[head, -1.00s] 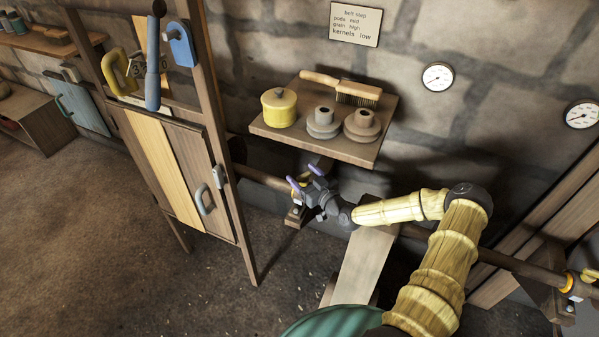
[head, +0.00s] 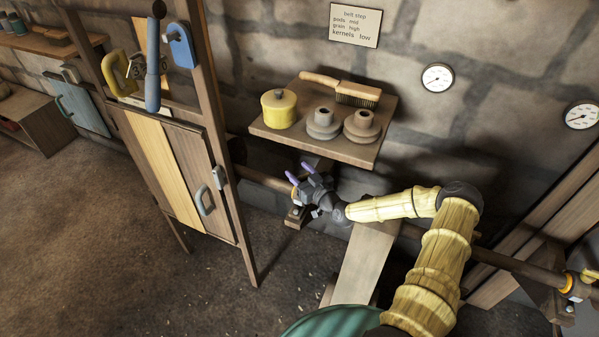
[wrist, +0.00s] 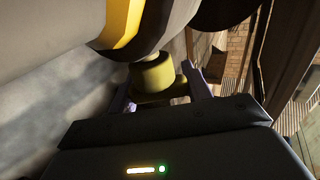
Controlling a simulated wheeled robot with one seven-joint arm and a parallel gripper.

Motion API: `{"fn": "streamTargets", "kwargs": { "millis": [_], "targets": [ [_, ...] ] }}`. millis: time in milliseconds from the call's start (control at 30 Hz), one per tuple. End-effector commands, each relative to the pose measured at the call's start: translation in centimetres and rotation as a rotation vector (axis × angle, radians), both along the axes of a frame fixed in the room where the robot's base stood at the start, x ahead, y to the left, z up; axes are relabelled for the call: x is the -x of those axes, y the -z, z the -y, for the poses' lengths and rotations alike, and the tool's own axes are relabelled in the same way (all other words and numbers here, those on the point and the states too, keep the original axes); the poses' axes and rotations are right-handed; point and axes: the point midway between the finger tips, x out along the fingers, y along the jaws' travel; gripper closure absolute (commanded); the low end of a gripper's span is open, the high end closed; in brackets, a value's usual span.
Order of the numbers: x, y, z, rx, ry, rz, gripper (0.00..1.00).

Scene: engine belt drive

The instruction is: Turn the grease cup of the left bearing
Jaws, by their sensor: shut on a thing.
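The grease cup (wrist: 153,76) is a small olive-yellow cylinder under the left bearing's rounded grey housing and orange band (wrist: 122,22) in the wrist view. The purple fingers of my gripper (head: 301,174) stand on either side of the cup, and the gripper is shut on it. In the head view my gripper is at the left bearing (head: 296,214), below the wall shelf, and hides the cup and most of the bearing. How far the cup is turned cannot be told.
A shaft (head: 492,258) runs right to another bearing (head: 568,285). Above my gripper, a shelf (head: 345,150) holds a yellow pot (head: 279,108), two grey-brown stepped pieces and a brush (head: 357,93). A wooden cabinet (head: 190,165) stands close on the left. The floor in front is clear.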

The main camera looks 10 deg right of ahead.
Motion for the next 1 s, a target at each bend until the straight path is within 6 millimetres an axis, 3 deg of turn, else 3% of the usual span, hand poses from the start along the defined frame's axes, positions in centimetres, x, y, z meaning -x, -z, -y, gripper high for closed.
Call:
{"fn": "streamTargets", "kwargs": {
  "millis": [1000],
  "targets": [
    [-0.3, -0.3, 1.0, 0.0, 0.515, 0.005, 0.74]
  ]
}}
